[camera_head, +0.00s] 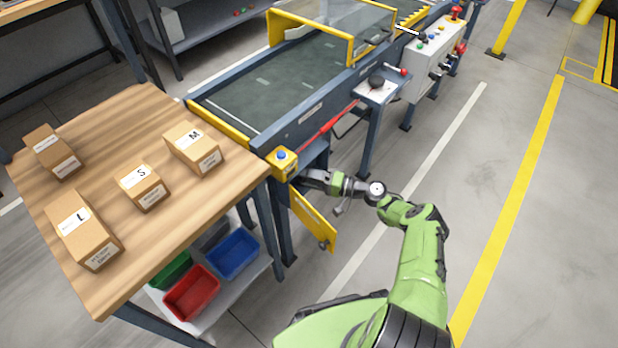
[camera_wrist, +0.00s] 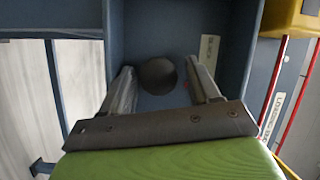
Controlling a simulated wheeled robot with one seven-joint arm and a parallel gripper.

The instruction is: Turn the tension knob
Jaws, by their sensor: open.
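A dark round knob (camera_wrist: 157,76), which looks like the tension knob, sits inside a blue-grey housing in the wrist view. My gripper (camera_wrist: 160,67) is open, with one finger on each side of the knob. I cannot tell whether the fingers touch it. In the head view my gripper (camera_head: 308,178) reaches into the housing under the near end of the conveyor (camera_head: 283,87). The knob is hidden there. The housing's yellow door (camera_head: 313,217) hangs open beside my gripper.
A yellow box with a blue button (camera_head: 282,157) sits just above the housing. A wooden table (camera_head: 225,191) with several cartons stands at left, with coloured bins below. A black knob (camera_head: 376,81) is on a side panel. Floor at right is clear.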

